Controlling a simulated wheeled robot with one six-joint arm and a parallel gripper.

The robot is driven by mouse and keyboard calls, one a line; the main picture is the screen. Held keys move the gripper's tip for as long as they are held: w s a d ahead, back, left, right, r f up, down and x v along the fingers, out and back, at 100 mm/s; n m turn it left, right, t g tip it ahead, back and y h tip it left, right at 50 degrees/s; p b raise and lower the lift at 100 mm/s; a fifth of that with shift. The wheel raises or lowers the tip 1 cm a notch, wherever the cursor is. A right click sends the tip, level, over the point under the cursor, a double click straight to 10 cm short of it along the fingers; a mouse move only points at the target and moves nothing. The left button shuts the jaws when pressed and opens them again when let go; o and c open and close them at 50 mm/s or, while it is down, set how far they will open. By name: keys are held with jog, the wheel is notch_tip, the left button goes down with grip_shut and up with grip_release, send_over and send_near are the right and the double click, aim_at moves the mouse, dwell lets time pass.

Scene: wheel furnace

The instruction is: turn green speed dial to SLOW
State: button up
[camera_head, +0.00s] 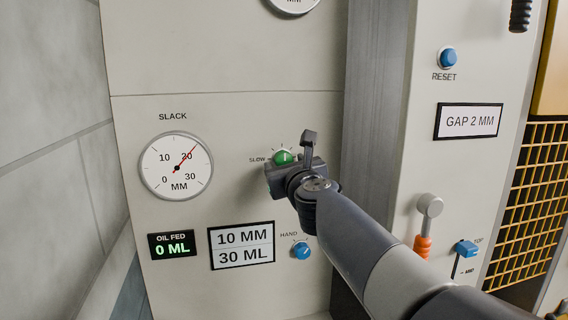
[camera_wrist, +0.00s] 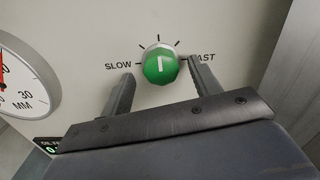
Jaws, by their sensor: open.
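The green speed dial (camera_wrist: 160,65) is on the pale panel, with SLOW (camera_wrist: 118,65) at its left and a partly covered FAST label (camera_wrist: 205,58) at its right. Its white mark points nearly straight up, between the two words. My gripper (camera_wrist: 159,70) is open, with one finger on each side of the dial and visible space between fingers and knob. In the head view the green dial (camera_head: 283,157) shows just above my gripper (camera_head: 289,162), which partly covers it. How deep the fingertips reach around the knob is hard to tell.
A SLACK gauge (camera_head: 176,166) is to the left, its red needle near 20. Below are an OIL FED display (camera_head: 172,244) reading 0 ML, a 10 MM 30 ML sign (camera_head: 242,246) and a blue HAND knob (camera_head: 302,250). An orange-handled lever (camera_head: 423,243) stands at the right.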

jog(key=shift+w+a, duration=0.1)
jog(key=shift+w, duration=0.6)
jog(key=c, duration=1)
